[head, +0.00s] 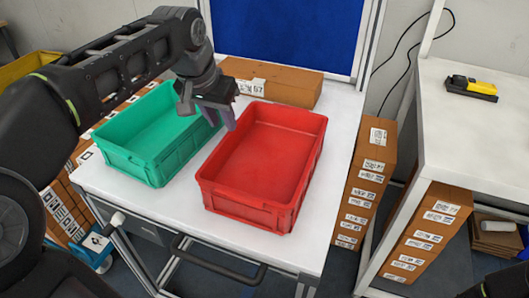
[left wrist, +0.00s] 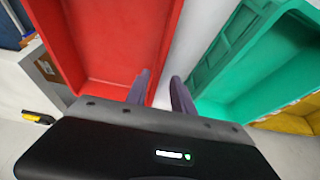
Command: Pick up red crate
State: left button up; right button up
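The red crate (head: 262,165) stands upright and looks empty on the white table, right of the green crate. It fills the upper left of the left wrist view (left wrist: 110,40). My left gripper (head: 220,118) is at the red crate's left rim near its far end, on the side facing the green crate. Its two purple fingers (left wrist: 160,92) are apart, with the crate's edge and a strip of white table showing between them. I cannot tell whether they touch the rim. My right gripper does not show.
The green crate (head: 150,135) stands close on the left, also in the left wrist view (left wrist: 255,60). A brown box (head: 280,82) lies behind the red crate. A second white table (head: 475,125) on the right holds a yellow-black device (head: 472,87). Labelled boxes (head: 365,185) are stacked between the tables.

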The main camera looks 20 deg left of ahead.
aim_at(229, 135)
pick_arm(q)
jog(key=shift+s+d+r, duration=0.1)
jog(key=shift+s+d, duration=0.05)
jog(key=shift+s, duration=0.05)
jog(key=shift+x, duration=1.35)
jog(key=shift+p+x, duration=0.3)
jog(key=shift+x, duration=2.35)
grip_shut()
jog(key=shift+r, duration=0.1)
